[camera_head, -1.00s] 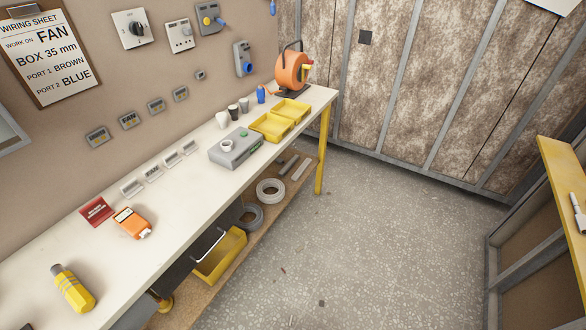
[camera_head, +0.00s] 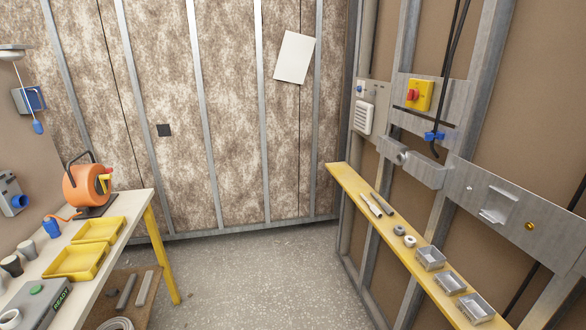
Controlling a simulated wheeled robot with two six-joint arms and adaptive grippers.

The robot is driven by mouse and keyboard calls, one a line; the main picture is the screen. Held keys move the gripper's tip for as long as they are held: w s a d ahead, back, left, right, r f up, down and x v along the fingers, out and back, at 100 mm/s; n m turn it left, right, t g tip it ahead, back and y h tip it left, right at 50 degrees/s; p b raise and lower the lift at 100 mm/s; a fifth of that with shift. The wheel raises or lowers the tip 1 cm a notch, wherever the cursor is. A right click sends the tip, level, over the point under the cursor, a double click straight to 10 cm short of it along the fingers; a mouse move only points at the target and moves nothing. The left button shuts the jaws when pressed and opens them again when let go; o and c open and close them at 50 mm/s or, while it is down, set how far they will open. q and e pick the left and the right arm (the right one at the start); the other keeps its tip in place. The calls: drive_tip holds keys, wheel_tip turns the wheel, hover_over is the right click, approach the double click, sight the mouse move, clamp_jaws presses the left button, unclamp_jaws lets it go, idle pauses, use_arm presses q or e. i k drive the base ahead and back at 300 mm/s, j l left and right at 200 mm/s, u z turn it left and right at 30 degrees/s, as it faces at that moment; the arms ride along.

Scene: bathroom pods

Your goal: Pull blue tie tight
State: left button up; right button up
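A blue tie (camera_head: 434,136) sits around the black cables on the metal plate of the right-hand wall, below the yellow and red switch. The cables (camera_head: 447,75) come down from above and their ends hang just under the tie. I cannot tell from here how tight the tie is. Neither of my grippers shows in the head view.
A narrow yellow shelf (camera_head: 342,176) along the right wall holds metal boxes (camera_head: 475,308) and small parts. At left, a workbench (camera_head: 128,205) carries yellow trays (camera_head: 75,262) and an orange reel (camera_head: 84,187). The floor (camera_head: 240,275) between them is clear.

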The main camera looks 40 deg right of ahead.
sight(430, 137)
drive_tip(key=z, duration=2.3)
